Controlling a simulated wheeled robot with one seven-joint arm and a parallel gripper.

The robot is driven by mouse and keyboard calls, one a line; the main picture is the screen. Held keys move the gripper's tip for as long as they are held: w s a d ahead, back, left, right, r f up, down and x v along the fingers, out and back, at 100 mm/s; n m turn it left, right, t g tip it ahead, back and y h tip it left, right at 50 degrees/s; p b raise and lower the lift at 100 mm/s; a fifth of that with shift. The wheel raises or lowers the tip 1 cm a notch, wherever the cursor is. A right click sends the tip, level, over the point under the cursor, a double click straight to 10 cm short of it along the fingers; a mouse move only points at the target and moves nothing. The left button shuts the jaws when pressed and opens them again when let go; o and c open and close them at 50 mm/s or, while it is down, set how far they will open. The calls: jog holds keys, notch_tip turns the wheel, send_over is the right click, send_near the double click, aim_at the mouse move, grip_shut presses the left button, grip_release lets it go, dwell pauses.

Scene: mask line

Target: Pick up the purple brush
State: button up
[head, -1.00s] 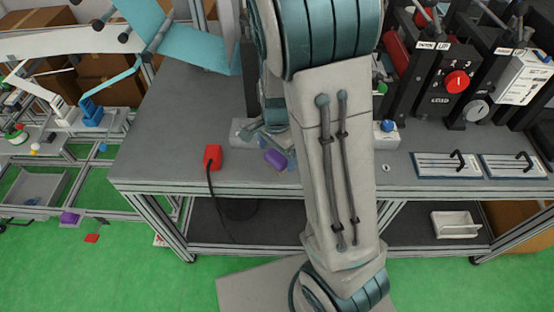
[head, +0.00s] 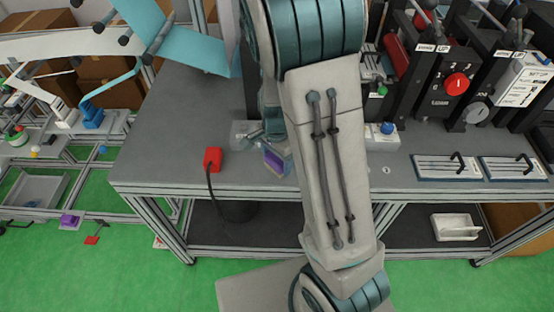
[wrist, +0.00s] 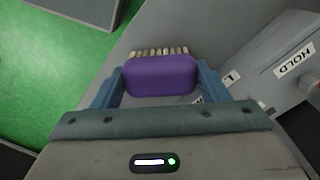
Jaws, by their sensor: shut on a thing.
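The purple brush (wrist: 160,76) sits between the two blue fingers of my gripper (wrist: 161,84) in the wrist view. Its pale bristles point away from the palm, toward the top of the picture. The fingers are shut on its two sides. In the head view the purple brush (head: 273,161) shows beside my arm, with my gripper (head: 272,148) partly hidden behind the arm. I cannot tell from the pictures how far the brush is above the grey table.
The grey table (head: 160,150) has free room at the left. A red block with a black cable (head: 213,158) stands left of my gripper. A box with a blue button (head: 386,135) and two tool plates (head: 447,167) lie to the right.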

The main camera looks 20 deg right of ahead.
aim_at(276, 158)
jog(key=shift+r, duration=0.7)
notch_tip(276, 158, up, 3)
jog(key=s+d+r+b, duration=0.1)
jog(key=s+d+r, duration=0.5)
jog(key=d, duration=0.4)
jog(key=shift+r, duration=0.25)
jog(key=o, duration=0.5)
jog(key=c, duration=0.3)
jog(key=shift+f, duration=0.1)
